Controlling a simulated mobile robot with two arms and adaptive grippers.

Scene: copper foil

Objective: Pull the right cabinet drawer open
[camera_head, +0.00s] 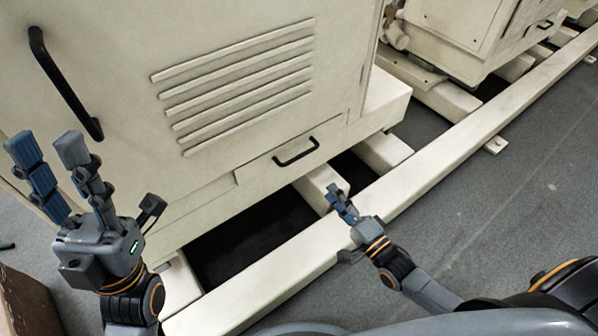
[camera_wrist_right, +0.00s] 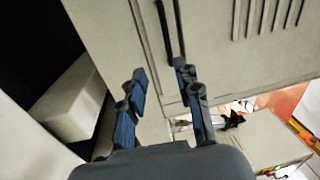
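A cream cabinet drawer (camera_head: 255,174) with a black bar handle (camera_head: 296,151) sits low in the large cabinet in the head view; it looks closed. My right gripper (camera_head: 337,190) is below and to the right of this handle, apart from it. In the right wrist view its blue fingers (camera_wrist_right: 160,72) are spread with nothing between them. A dark bar (camera_wrist_right: 164,25), probably the handle, lies beyond the fingertips there. My left gripper (camera_head: 47,146) is raised, open and empty, in front of the cabinet's left part, below the long black door handle (camera_head: 65,84).
The cabinet door has several louvre slats (camera_head: 235,88). Cream floor beams (camera_head: 430,180) run under and in front of the cabinet, with dark gaps between. Another cabinet with a small black handle (camera_head: 545,25) stands at the far right. Grey floor (camera_head: 500,200) is clear at right.

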